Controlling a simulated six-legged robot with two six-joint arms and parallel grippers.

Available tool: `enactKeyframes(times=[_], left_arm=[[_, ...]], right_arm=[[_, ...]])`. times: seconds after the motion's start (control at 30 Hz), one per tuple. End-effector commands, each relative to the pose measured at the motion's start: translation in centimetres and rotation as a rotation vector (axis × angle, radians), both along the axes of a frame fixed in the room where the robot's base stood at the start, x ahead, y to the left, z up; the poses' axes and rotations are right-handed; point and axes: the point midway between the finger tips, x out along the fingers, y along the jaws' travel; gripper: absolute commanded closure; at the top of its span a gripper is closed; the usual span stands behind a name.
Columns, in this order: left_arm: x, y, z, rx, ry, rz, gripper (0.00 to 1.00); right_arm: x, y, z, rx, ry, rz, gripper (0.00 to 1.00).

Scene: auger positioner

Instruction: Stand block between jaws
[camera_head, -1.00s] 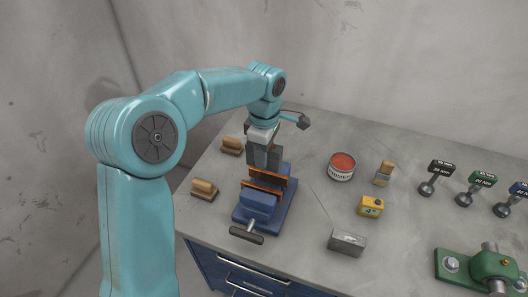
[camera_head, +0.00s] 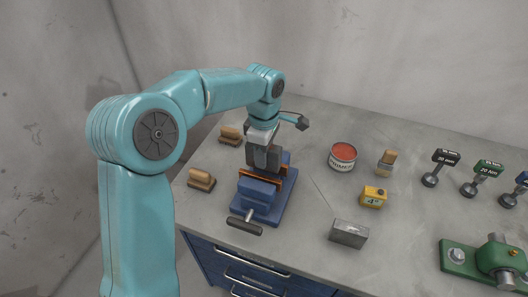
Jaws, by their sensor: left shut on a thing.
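A blue vise (camera_head: 257,201) with copper-coloured jaws (camera_head: 289,176) stands at the left part of the bench, its handle toward the front. My left gripper (camera_head: 264,163) points down from above at the jaws, its fingers low over or in the gap. It is shut on a block, which looks grey and is mostly hidden by the fingers and the front jaw. I cannot tell whether the block touches the vise. My right gripper is not in view.
Torque-labelled tools (camera_head: 437,166) and a green fixture (camera_head: 484,261) stand further right.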

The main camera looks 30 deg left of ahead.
Motion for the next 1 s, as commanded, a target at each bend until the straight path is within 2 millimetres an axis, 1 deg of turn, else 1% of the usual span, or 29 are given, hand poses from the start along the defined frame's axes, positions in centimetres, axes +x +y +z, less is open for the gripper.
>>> enactKeyframes(times=[0.03,0.47,1.0], left_arm=[[0.1,0.0,0.3,0.000,-0.006,0.001,1.00],[0.1,0.0,0.2,0.000,-0.006,0.000,1.00],[0.1,0.0,-1.1,0.000,-0.005,0.001,1.00]], right_arm=[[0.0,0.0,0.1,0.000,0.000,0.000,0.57],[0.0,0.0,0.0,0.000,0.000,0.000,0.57],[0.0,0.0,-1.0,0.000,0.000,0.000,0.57]])
